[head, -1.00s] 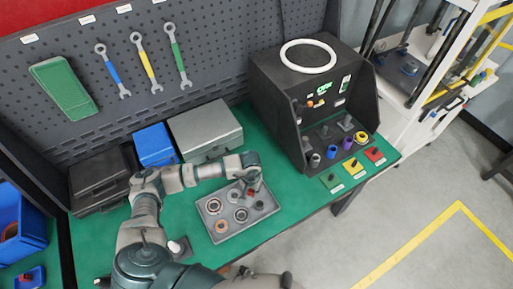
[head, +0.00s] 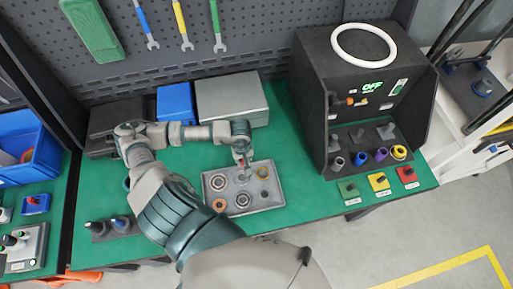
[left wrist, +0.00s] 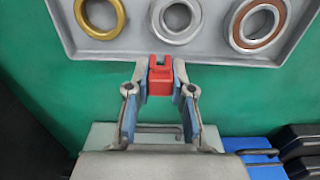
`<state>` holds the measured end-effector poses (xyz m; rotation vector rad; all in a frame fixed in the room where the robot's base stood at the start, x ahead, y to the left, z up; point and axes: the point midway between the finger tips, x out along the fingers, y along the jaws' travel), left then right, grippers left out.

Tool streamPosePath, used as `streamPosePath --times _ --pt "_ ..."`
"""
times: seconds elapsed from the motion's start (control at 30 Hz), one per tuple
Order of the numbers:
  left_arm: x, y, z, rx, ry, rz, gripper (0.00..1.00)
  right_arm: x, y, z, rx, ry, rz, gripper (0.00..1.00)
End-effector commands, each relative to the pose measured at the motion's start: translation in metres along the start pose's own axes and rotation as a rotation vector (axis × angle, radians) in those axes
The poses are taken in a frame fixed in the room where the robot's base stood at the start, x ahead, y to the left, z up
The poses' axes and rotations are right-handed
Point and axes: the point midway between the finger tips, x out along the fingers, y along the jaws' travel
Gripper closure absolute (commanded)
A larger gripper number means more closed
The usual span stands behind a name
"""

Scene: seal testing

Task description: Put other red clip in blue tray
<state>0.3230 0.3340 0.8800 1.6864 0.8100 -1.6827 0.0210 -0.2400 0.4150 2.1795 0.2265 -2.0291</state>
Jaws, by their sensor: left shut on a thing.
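A red clip (left wrist: 160,80) is held between the fingers of my left gripper (left wrist: 160,75) in the left wrist view. In the head view my left gripper (head: 243,158) points down over the far edge of a grey parts tray, and a bit of red shows at its tip. A small blue tray (head: 37,211) is at the far left on the green surface, with a red piece in it. My right gripper is not in view.
The grey tray (left wrist: 215,45) holds several rings. A black test box (head: 335,60) stands to the right. A larger blue bin (head: 45,160) with orange-red contents stands behind the small blue tray. Grey, blue and black cases line the back.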

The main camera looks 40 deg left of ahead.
Motion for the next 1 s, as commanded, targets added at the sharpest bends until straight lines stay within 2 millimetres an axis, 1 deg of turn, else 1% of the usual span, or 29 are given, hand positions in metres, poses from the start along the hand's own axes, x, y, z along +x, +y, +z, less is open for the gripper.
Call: streamPosePath --times 0.03,0.2,0.3,0.4,0.47,0.57,0.7,0.77,1.0 --pt "-0.001 0.014 -0.01 -0.004 -0.002 0.005 1.0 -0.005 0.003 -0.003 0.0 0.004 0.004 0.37" --pt "0.005 0.049 -0.041 -0.004 -0.003 0.004 1.0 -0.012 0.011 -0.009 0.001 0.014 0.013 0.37" --pt "0.008 0.064 -0.053 -0.001 -0.004 0.002 1.0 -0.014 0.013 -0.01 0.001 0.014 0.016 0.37" --pt "0.009 0.072 -0.06 0.001 -0.002 0.001 1.0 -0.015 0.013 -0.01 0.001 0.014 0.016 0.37" --pt "0.011 0.074 -0.062 0.001 -0.002 -0.002 1.0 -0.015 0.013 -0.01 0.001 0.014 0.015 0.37" --pt "0.018 0.074 -0.061 0.001 -0.005 -0.002 1.0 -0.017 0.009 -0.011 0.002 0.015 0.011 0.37" --pt "0.038 0.074 -0.06 0.0 -0.004 -0.003 1.0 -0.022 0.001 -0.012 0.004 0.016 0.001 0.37" --pt "0.044 0.074 -0.06 0.001 -0.003 -0.004 1.0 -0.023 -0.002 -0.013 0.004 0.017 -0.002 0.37" --pt "0.046 0.074 -0.061 0.003 -0.001 -0.003 1.0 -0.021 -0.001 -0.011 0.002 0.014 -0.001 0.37"
